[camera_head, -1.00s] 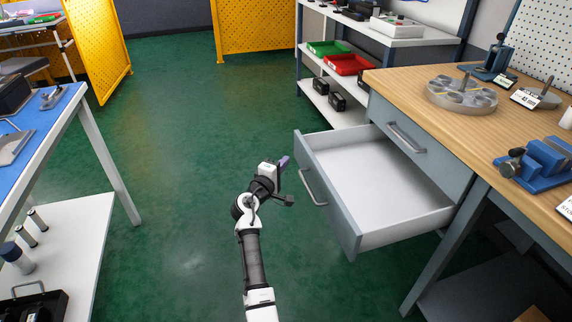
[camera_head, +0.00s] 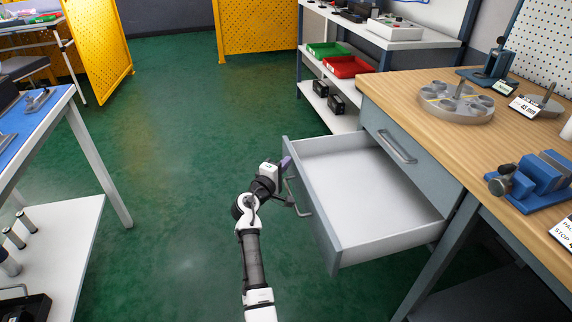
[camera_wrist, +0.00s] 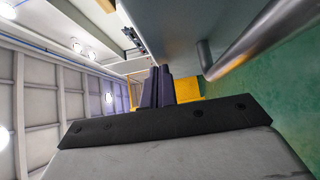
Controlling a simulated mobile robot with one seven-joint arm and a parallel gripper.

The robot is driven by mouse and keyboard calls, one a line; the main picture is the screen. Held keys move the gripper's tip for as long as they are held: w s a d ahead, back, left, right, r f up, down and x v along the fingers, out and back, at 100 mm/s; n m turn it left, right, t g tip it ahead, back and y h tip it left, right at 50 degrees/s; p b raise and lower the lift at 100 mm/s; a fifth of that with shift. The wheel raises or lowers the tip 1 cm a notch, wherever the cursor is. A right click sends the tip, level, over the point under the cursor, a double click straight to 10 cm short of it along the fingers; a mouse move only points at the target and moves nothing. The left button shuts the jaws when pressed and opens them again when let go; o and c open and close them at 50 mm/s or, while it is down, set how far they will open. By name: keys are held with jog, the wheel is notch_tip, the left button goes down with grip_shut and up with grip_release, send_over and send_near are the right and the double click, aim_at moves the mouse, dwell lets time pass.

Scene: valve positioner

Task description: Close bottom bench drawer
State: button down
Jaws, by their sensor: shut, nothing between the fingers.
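The bottom bench drawer (camera_head: 375,195) is pulled far out below a shut upper drawer (camera_head: 408,152) in the wooden-topped bench. It is grey with an empty white inside. Its bar handle (camera_head: 298,196) is on the left-facing front. My gripper (camera_head: 286,163) is at the far end of the drawer front, near its top edge. In the wrist view the purple fingers (camera_wrist: 160,88) are together and empty, beside the grey drawer front (camera_wrist: 190,30), with the handle (camera_wrist: 250,45) to the right. I cannot tell whether the fingers touch the front.
The bench top (camera_head: 440,125) carries a round grey fixture (camera_head: 456,102) and a blue vise (camera_head: 535,180). A shelf with green and red bins (camera_head: 345,67) stands behind. A blue-topped table (camera_head: 45,120) is at left. Green floor between is clear.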

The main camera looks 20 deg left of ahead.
dwell(0.3)
jog(key=w+d, duration=0.5)
jog(key=d, duration=0.2)
jog(key=w+d, duration=0.5)
jog(key=d, duration=0.2)
jog(key=w+d, duration=0.4)
jog(key=d, duration=0.4)
jog(key=shift+w, duration=0.4)
jog(key=shift+a, duration=0.1)
